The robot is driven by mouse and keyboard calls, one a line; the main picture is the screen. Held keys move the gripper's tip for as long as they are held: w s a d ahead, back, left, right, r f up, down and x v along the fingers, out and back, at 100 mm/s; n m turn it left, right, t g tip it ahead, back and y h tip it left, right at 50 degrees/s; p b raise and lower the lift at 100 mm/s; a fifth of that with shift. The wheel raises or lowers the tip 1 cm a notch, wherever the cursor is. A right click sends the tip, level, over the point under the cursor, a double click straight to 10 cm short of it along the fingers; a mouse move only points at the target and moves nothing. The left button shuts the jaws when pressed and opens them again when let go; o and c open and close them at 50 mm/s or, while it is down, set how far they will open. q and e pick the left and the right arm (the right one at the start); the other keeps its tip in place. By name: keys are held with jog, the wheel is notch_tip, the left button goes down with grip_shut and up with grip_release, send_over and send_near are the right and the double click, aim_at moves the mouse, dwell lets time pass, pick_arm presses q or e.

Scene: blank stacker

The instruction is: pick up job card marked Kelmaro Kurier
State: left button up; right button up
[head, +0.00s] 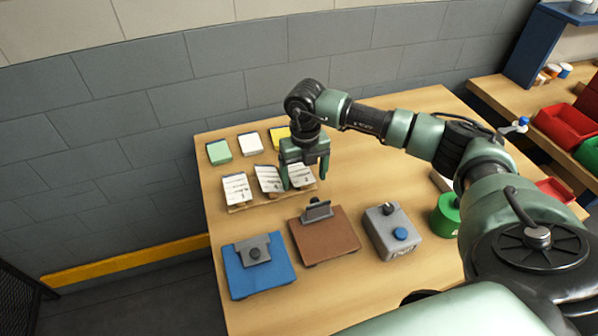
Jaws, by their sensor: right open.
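Three white job cards stand in a row on a wooden rack (240,209) on the table: a left card (235,188), a middle card (267,178) and a right card (302,177). Their print is too small to read, so I cannot tell which is marked Kelmaro Kurier. My right gripper (305,183) is open, pointing down over the right card and partly hiding it. I cannot tell whether its fingers touch the card. My left gripper is out of view.
Green (219,152), white (250,143) and yellow (279,137) pads lie behind the rack. In front are a blue clipboard-like plate (240,283), a brown one (325,245), a grey box with a blue button (385,240) and a green round container (443,217). Red bins (562,128) stand at right.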

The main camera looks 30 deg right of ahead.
jog(key=c, duration=1.4)
jog(key=shift+r, duration=0.1)
